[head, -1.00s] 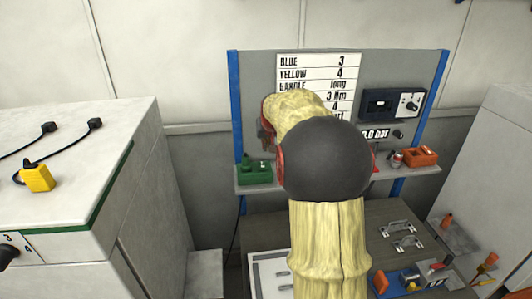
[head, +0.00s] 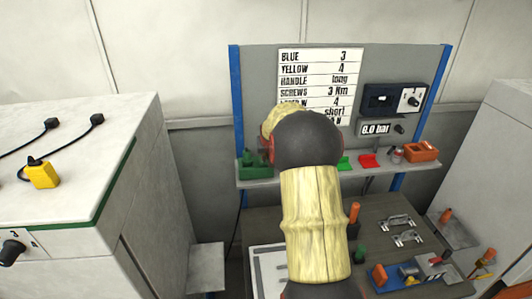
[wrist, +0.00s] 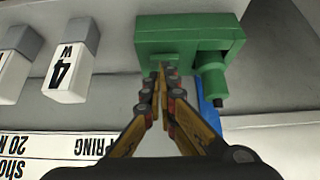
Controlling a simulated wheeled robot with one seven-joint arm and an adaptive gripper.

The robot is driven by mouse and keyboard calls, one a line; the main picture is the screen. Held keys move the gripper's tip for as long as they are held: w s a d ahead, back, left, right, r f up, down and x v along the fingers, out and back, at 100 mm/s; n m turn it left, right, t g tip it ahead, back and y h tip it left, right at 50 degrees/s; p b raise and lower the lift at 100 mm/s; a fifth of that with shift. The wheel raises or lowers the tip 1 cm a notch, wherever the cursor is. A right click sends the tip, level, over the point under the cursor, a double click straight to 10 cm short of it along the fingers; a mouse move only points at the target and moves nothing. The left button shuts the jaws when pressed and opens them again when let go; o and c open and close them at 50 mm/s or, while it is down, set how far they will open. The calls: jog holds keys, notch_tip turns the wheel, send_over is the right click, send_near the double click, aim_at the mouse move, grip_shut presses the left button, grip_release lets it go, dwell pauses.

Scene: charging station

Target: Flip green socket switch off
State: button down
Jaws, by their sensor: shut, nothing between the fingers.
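The green socket (head: 256,169) is a boxy green block on the left end of the shelf in the head view, partly covered by my arm. In the wrist view the green socket (wrist: 190,33) is at the top, with a green cylinder (wrist: 213,80) at its right side. My gripper (wrist: 166,80) has its fingers together and empty, tips right at the face of the socket. A small raised green part shows by the tips; I cannot tell whether they touch it or which way the switch stands. The gripper is hidden behind my arm in the head view.
A lettered sign (head: 318,82) hangs on the grey back panel, with a 6.0 bar readout (head: 375,129) to its right. The shelf (head: 300,180) also bears a red piece (head: 369,160) and an orange box (head: 421,151). White blocks (wrist: 72,62) lie left of the socket in the wrist view.

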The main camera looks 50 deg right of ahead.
jog(key=f+b, duration=0.1)
jog(key=b, duration=0.3)
jog(key=shift+s+a+f+t, duration=0.15)
jog(key=shift+t, duration=0.15)
jog(key=h+b, duration=0.1)
jog(key=b, duration=0.2)
jog(key=shift+s+a+f+t, duration=0.1)
jog(key=shift+s+f+t, duration=0.1)
jog(key=shift+t, duration=0.1)
jog(key=shift+f+b, duration=0.15)
jog(key=shift+b, duration=0.95)
jog(key=shift+r+t, duration=0.3)
jog(key=shift+r, duration=0.05)
jog(key=shift+r, duration=0.15)
jog(key=shift+r+p, duration=0.5)
jog(key=shift+r, duration=0.1)
